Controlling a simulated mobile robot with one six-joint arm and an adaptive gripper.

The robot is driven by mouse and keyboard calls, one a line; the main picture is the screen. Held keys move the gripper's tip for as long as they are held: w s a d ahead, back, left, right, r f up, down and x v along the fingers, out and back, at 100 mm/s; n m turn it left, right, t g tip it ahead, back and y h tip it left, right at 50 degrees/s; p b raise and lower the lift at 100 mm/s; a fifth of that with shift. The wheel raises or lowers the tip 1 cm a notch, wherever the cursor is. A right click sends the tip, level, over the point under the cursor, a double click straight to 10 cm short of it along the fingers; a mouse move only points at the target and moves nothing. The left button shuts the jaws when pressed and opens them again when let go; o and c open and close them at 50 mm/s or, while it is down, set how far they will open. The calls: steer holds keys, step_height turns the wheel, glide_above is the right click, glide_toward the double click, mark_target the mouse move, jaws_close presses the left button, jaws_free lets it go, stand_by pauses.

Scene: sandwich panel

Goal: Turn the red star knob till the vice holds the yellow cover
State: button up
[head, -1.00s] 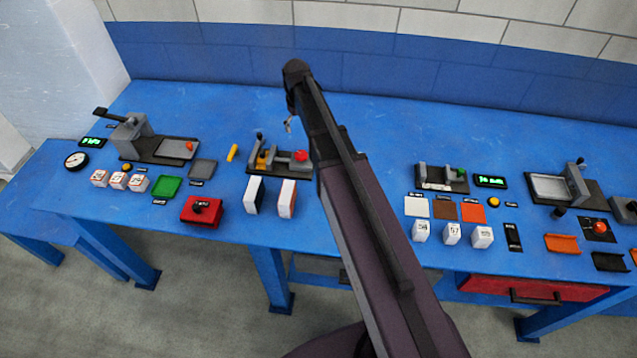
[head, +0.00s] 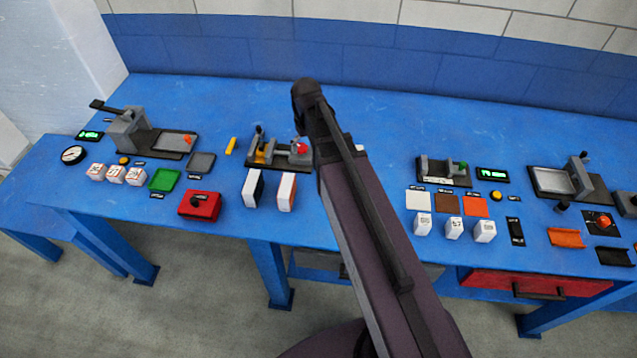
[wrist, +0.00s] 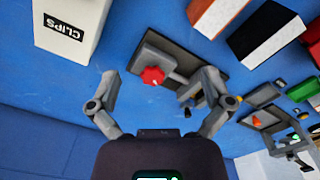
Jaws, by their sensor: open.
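The red star knob (head: 301,148) is at the right end of the small grey vice (head: 287,161) in the head view. The yellow cover (head: 262,155) appears at the vice's left part, by the jaws; I cannot tell how tightly it sits. In the wrist view the red knob (wrist: 153,76) lies between the spread fingers of my gripper (wrist: 160,84), seen beyond them and not touched as far as I can see. My gripper is open and empty. My right finger partly covers the vice jaws, and the cover is not clear there. In the head view my arm hides the gripper.
A white box marked CLIPS (wrist: 70,25) stands beside the vice. A black-and-white block (head: 253,188) and an orange-and-white block (head: 286,191) stand in front of it. A yellow bar (head: 231,146) lies to its left. The blue bench behind is clear.

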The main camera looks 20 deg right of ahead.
steer(key=s+f+m+b, duration=0.2)
steer(key=s+f+b, duration=0.1)
steer(key=s, duration=0.8)
steer(key=shift+f, duration=0.15)
steer(key=shift+s, duration=0.1)
stand_by(1.8)
